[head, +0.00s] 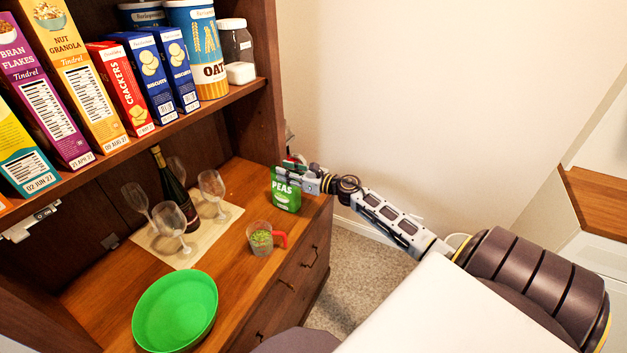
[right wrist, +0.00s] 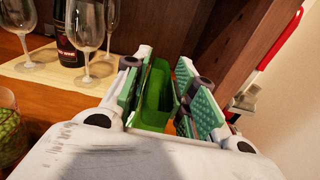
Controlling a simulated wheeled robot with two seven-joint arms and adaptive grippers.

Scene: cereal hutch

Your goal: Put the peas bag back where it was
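The green peas bag (head: 286,196) stands upright on the wooden counter (head: 246,180), near its right end. My right gripper (head: 303,180) is at the bag's upper part, reaching in from the right. In the right wrist view the bag (right wrist: 156,95) is between the two spread fingers (right wrist: 166,88). A narrow gap seems to show beside the right finger, so the gripper looks open around the bag. The bag's lower part is hidden in that view. A clear measuring cup (head: 260,240) with a red handle holds peas, to the front left of the bag. My left gripper is not in view.
A green bowl (head: 175,312) sits at the counter's front. A beige mat (head: 190,255) carries a dark bottle (head: 174,190) and several wine glasses (head: 212,190). The shelf above (head: 205,112) holds cereal boxes, biscuits and an oats canister (head: 198,50). The hutch's side panel is close to my right gripper.

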